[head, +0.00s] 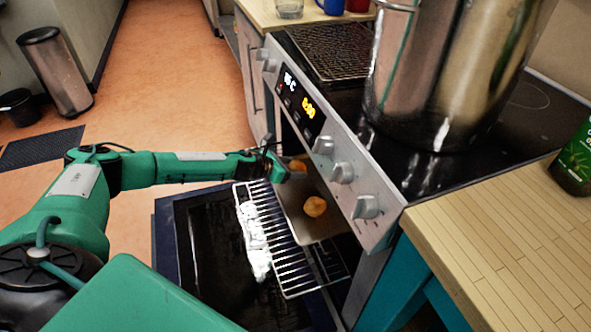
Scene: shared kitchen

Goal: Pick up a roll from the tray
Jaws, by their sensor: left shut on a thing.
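A metal tray (318,227) sits on the wire oven rack (262,222), which is pulled partway out of the open oven. One golden-brown roll (315,206) lies on the tray towards the front. A second roll (298,165) is farther back, at the tip of my left gripper (283,166). My left gripper is shut on this second roll, low over the far part of the tray. The dark fingers and the oven front hide part of the grip, and I cannot tell whether the roll is clear of the tray. My right gripper is not in view.
The control panel with knobs (342,173) overhangs the tray. A large steel pot (445,75) stands on the stove. The floor at the left is mostly free, with bins (55,72) farther off.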

